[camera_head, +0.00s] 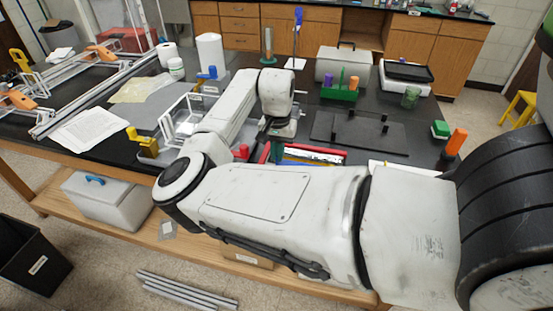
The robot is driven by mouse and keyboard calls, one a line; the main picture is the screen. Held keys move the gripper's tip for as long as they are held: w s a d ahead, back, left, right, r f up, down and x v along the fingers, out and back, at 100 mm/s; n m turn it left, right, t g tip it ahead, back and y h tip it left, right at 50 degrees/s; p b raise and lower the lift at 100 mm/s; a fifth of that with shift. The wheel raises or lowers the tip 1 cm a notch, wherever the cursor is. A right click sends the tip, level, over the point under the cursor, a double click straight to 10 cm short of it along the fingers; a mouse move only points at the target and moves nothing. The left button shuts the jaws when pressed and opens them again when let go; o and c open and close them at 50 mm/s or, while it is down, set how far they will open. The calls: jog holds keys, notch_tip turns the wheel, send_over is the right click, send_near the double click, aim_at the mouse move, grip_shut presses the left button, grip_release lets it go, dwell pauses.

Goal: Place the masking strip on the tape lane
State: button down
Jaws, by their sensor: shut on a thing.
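My gripper (268,127) points down over the dark bench, left of the black plate and just behind the red-edged tray. Its jaws are small and dark here, partly hidden by my arm. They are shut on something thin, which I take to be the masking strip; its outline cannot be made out. I cannot pick out the tape lane for certain. A tray (334,155) with red edges and blue, green and white parts lies in front of the gripper, partly hidden by my arm.
A black plate (335,127) with upright posts lies right of the gripper. Behind it stand a green holder (340,93) and a grey case (343,67). A clear-sided frame (186,119) and a yellow clamp (146,146) stand left. A white sheet (92,129) lies farther left.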

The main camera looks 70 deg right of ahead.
jog(key=shift+w+f+p, duration=0.15)
jog(key=shift+f+p, duration=0.4)
jog(key=shift+f, duration=1.2)
jog(key=shift+f, duration=0.15)
jog(key=c, duration=1.3)
grip_release()
